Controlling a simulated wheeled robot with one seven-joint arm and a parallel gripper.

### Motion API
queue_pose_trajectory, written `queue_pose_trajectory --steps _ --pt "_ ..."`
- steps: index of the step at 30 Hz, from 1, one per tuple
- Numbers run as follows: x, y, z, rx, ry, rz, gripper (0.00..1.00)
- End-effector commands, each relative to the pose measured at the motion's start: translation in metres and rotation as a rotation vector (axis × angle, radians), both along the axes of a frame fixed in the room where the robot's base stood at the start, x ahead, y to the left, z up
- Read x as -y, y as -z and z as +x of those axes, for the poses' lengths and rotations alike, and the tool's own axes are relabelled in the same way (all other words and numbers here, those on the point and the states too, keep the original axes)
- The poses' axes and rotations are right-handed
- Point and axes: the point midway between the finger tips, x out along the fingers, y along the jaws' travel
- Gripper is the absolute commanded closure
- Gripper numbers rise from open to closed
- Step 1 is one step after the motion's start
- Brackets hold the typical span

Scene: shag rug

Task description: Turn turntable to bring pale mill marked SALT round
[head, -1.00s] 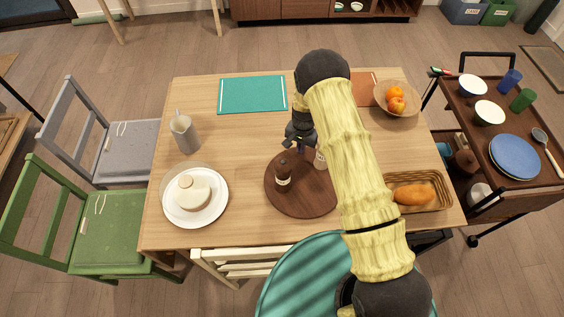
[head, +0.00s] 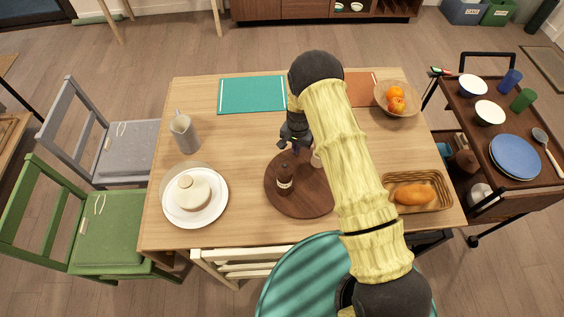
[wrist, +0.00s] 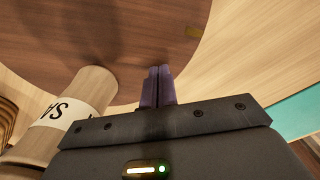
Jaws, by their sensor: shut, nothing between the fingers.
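The round dark wooden turntable (head: 305,200) lies on the table and fills the top of the wrist view (wrist: 130,25). The pale mill (head: 316,158) stands on it, mostly hidden behind my arm in the head view. In the wrist view the pale mill (wrist: 92,88) is at the left, with "SA" readable on its white label. A dark brown mill (head: 284,178) with a white label stands on the turntable's left part. My gripper (head: 296,145) is shut and empty at the turntable's far edge. Its fingers (wrist: 158,85) are beside the pale mill, with a gap between; contact with the turntable is unclear.
A grey jug (head: 184,133) and a cake on a white plate (head: 182,217) stand left. A teal mat (head: 252,95) lies behind. A fruit bowl (head: 397,98) and a bread basket (head: 437,190) are right. Bare tabletop lies between the jug and the turntable.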

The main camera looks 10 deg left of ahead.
Motion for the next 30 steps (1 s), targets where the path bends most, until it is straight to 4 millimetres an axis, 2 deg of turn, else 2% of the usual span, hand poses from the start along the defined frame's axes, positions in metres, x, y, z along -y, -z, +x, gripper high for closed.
queue_pose_trajectory --steps 1,30 --pt "0.001 0.005 -0.005 -0.011 0.001 -0.003 1.00" --pt "-0.015 0.005 -0.011 -0.009 0.001 -0.002 1.00"
